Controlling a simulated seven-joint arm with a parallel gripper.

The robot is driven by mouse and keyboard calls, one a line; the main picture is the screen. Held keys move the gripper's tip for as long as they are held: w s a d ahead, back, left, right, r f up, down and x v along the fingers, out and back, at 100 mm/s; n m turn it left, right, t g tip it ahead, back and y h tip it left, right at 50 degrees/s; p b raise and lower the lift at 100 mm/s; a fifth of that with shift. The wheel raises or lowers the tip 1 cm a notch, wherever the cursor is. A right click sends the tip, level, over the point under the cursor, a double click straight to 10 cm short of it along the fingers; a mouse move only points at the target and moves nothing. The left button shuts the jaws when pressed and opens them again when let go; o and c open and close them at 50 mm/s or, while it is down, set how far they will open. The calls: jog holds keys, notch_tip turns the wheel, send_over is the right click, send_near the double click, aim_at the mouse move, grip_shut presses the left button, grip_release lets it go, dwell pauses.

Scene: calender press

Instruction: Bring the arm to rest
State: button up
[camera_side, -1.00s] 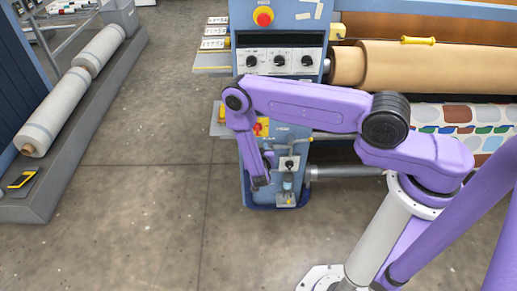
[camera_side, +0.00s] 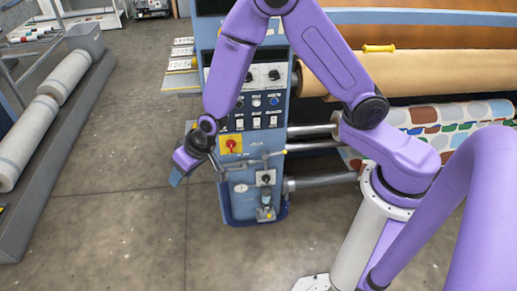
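My gripper (camera_side: 176,177) hangs at the left of the press's blue control column (camera_side: 235,205), small and angled down to the left. Whether its fingers are apart or together is too small to tell, and nothing clearly shows in it. My purple arm is bent with its elbow high, near the top of the picture, and covers part of the control panel. The gripper appears clear of the column, over the grey floor.
The column carries knobs, buttons and a red-and-yellow switch (camera_side: 231,145). Behind my arm are a tan roll (camera_side: 420,74) and patterned fabric (camera_side: 445,116). Wrapped rolls (camera_side: 38,125) lie on a rack at the left. Open floor (camera_side: 130,215) lies between.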

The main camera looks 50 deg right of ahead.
jog(key=s+d+r+n+g, duration=0.25)
jog(key=s+r, duration=0.25)
jog(key=s, duration=0.3)
jog(key=s+d+r+n+g, duration=0.2)
jog(key=s+r+n, duration=0.25)
jog(key=s, duration=0.45)
jog(key=s+d+r+n+h, duration=0.2)
jog(key=s+d+r+n, duration=0.2)
jog(key=s+d, duration=0.7)
jog(key=shift+s+d+r+n+h, duration=0.3)
jog(key=shift+s+d+r+n, duration=0.1)
jog(key=shift+d+r, duration=0.35)
jog(key=shift+g, duration=0.25)
